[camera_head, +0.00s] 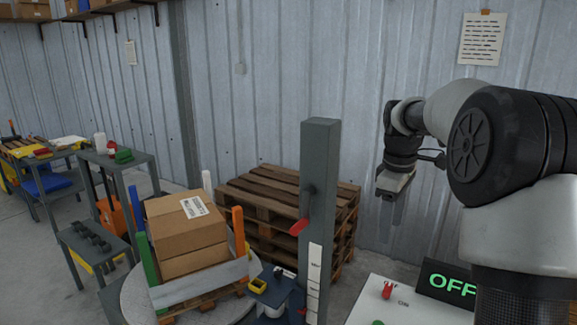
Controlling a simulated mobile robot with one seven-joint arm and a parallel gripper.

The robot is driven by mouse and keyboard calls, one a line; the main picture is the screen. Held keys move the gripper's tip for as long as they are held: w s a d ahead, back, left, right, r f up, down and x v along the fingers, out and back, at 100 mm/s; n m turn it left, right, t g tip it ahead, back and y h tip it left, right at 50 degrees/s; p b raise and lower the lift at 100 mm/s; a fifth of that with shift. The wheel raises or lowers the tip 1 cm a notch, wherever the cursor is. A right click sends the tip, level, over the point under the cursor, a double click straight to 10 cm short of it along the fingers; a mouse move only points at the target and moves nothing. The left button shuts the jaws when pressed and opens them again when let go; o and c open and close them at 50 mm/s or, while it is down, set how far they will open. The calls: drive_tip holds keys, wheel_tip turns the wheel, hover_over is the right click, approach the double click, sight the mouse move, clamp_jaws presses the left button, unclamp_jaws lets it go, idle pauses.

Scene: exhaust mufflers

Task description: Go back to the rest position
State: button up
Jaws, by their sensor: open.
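My gripper (393,205) hangs at the end of my arm, right of centre, pointing down in front of the metal wall. Its two thin fingers are apart, with nothing visible between them. It is in free air, above and behind a white tabletop (390,303). My arm fills the right side of the view.
A grey post (319,215) with a red lever (299,227) stands left of my gripper. Stacked wooden pallets (262,190) stand by the wall. Cardboard boxes (187,228) sit on a round platform (128,292). A black sign (446,284) reads "OFF". Workbenches stand at left.

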drive_tip(key=s+a+r+m+t, duration=0.1)
drive_tip(key=s+a+r+m, duration=0.15)
drive_tip(key=s, duration=0.25)
drive_tip(key=s+a+r+m+t+p, duration=0.1)
drive_tip(key=s+a+r, duration=0.2)
drive_tip(key=s, duration=0.2)
drive_tip(key=s+a+r+m+t, duration=0.1)
drive_tip(key=s+a+r+m, duration=0.15)
drive_tip(key=s, duration=0.35)
drive_tip(key=s+a+f+m+t, duration=0.1)
drive_tip(key=s+a+m, duration=0.1)
drive_tip(key=s, duration=0.4)
drive_tip(key=s+a+f+m, duration=0.1)
drive_tip(key=s+a+f, duration=0.1)
drive_tip(key=s, duration=0.4)
drive_tip(key=shift+s+a+f+m+t+y+p, duration=0.2)
drive_tip(key=shift+a+f+m+t+y+p, duration=0.1)
drive_tip(key=shift+a+m+t+p, duration=0.1)
